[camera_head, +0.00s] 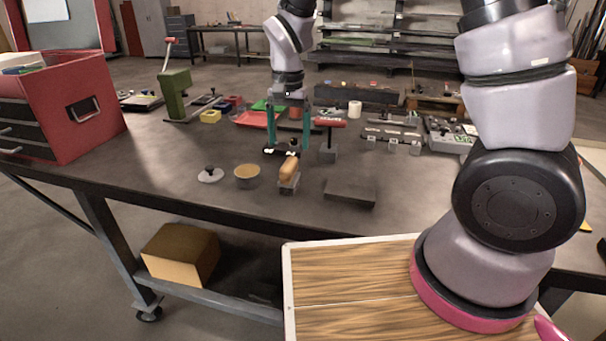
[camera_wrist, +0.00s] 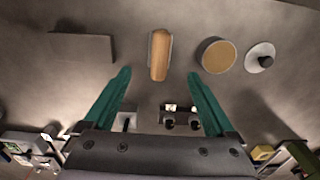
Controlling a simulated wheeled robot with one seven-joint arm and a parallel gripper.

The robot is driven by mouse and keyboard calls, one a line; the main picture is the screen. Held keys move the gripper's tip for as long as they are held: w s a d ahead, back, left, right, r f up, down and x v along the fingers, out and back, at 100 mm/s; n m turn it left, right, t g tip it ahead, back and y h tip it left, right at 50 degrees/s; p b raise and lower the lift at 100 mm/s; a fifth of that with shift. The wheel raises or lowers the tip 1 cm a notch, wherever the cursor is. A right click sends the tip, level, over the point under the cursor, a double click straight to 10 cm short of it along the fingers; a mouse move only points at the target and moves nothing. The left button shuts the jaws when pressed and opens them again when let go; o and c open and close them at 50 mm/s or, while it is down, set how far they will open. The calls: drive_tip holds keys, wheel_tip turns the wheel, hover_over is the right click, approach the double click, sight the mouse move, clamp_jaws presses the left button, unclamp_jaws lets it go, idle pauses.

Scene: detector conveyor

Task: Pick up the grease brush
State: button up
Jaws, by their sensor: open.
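The grease brush seems to be the piece with a tan wooden handle (camera_head: 289,168) lying on a small grey base near the table's front edge; its bristles cannot be made out. It also shows in the wrist view (camera_wrist: 160,56), lengthwise between the lines of my fingers. My gripper (camera_head: 287,148) has two green fingers, spread apart and empty, pointing down behind the brush in the head view. In the wrist view my gripper (camera_wrist: 159,74) has its fingertips on either side of the handle's near end, not touching it.
A round tin with tan contents (camera_head: 247,175) and a lid with a black knob (camera_head: 210,175) sit left of the brush. A dark flat block (camera_head: 350,192) lies to its right. A red toolbox (camera_head: 85,110) is at far left.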

sight(289, 176)
wheel_tip(289, 176, down, 12)
drive_tip(key=shift+r, duration=0.1)
clamp_jaws()
wheel_tip(289, 176, up, 10)
drive_tip(key=c, duration=0.7)
unclamp_jaws()
drive_tip(key=c, duration=0.6)
